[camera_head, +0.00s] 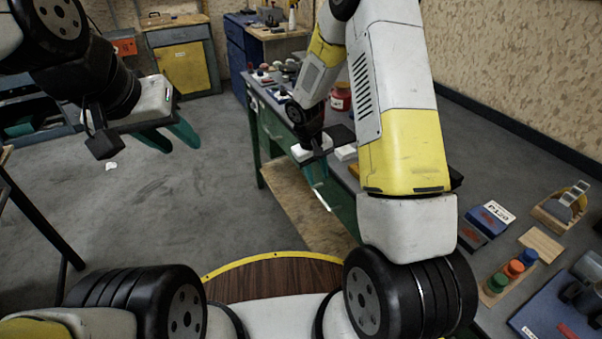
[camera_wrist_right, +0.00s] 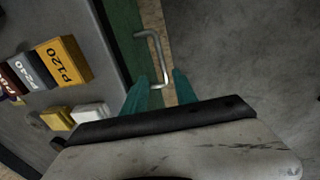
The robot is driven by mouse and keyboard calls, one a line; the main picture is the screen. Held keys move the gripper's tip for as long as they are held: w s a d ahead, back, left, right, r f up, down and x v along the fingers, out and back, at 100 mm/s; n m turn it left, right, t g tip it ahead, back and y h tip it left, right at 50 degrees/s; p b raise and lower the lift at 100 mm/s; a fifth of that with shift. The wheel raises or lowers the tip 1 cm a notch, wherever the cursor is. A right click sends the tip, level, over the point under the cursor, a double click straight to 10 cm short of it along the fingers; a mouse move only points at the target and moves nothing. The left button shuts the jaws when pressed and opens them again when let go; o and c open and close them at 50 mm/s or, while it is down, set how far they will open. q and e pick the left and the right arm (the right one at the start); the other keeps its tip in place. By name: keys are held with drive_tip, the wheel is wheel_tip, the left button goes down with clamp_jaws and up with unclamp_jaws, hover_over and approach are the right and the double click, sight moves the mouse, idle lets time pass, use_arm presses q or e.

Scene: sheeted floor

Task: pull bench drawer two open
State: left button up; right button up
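The workbench (camera_head: 352,178) has a green front with drawers, running away from me on the right. A metal bar handle (camera_wrist_right: 152,60) is on the green front (camera_wrist_right: 122,30) in the right wrist view; it also shows as a pale bar in the head view (camera_head: 322,201). I cannot tell the drawer's number, and no drawer visibly stands out. My right gripper (camera_wrist_right: 160,74) has teal fingers spread apart, with the handle's near end between or just beyond their tips; contact is unclear. It also shows in the head view (camera_head: 316,178). My left gripper (camera_head: 178,140) is open and empty above the floor.
The bench top carries sanding blocks (camera_wrist_right: 62,62), a red jar (camera_head: 340,98), coloured pegs in a wooden holder (camera_head: 514,268) and other small items. A yellow-door cabinet (camera_head: 185,68) and a blue cabinet (camera_head: 236,45) stand behind.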

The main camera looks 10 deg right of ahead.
sight(320, 196)
drive_tip(key=f, duration=0.5)
drive_tip(key=d+f, duration=0.1)
drive_tip(key=f, duration=0.2)
drive_tip(key=shift+w+f, duration=0.3)
drive_tip(key=shift+w, duration=0.05)
drive_tip(key=shift+c, duration=0.2)
clamp_jaws()
idle(0.9)
